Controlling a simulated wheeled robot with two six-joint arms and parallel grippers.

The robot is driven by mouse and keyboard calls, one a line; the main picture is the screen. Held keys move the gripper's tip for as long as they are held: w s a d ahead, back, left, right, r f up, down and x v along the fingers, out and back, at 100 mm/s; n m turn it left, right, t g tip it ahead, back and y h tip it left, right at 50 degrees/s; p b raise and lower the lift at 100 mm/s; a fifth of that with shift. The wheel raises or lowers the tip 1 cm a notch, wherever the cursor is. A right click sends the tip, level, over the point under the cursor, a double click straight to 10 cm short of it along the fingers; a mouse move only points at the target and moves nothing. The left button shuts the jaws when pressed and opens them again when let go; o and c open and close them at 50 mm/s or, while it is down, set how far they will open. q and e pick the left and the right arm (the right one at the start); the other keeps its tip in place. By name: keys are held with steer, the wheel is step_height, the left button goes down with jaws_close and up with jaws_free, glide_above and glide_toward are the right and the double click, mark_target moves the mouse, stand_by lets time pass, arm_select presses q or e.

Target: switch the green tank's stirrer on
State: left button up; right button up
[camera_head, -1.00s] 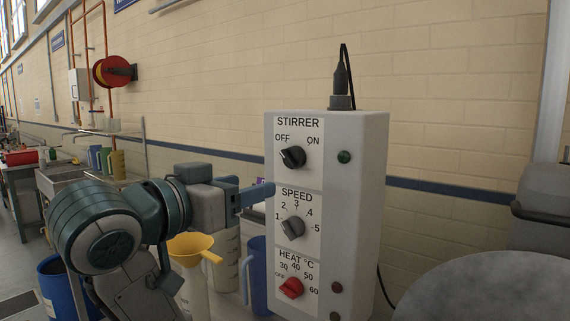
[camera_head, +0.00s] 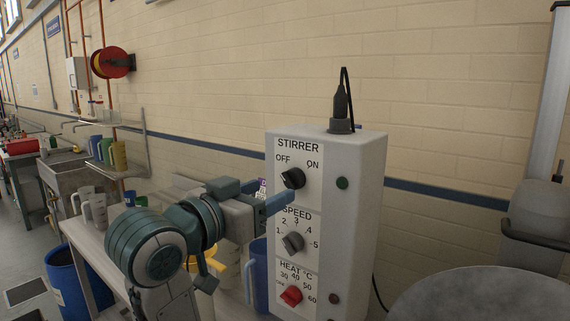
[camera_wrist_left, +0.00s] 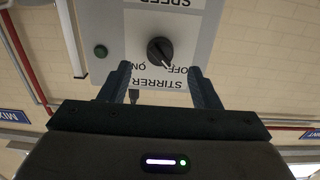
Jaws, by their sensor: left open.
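A pale grey control box (camera_head: 355,235) carries the stirrer knob (camera_head: 293,178), which is black, between OFF and ON. In the left wrist view, upside down, the same knob (camera_wrist_left: 160,51) has its pointer on the OFF side. A green lamp (camera_head: 342,183) sits to its right and looks unlit. My left gripper (camera_head: 268,196) is open in front of the panel, just left of and slightly below the knob. In the left wrist view its fingers (camera_wrist_left: 160,82) stand apart, with the knob between and beyond their tips. Contact does not show. No green tank is recognisable.
The black speed knob (camera_head: 293,242) and red heat knob (camera_head: 291,296) sit below on the same panel. A plug and cable (camera_head: 341,105) stand on top of the box. A blue jug (camera_head: 259,275) is close behind my gripper. A round grey lid (camera_head: 485,297) fills the lower right.

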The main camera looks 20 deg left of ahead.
mark_target(287, 183)
arm_select(q)
steer(key=p, duration=0.1)
steer(key=w+p, duration=0.1)
steer(key=p, duration=0.1)
steer(key=shift+w+d+r, duration=0.2)
steer(key=shift+d+r, duration=0.1)
steer(key=x, duration=0.1)
steer(key=p+x, duration=0.1)
steer(key=x, duration=0.1)
steer(key=shift+f+p, duration=0.2)
steer(key=shift+p, duration=0.1)
steer(key=shift+w+d+f, duration=0.15)
steer(key=shift+w+d, duration=0.1)
steer(key=shift+w, duration=0.4)
steer(key=c, duration=1)
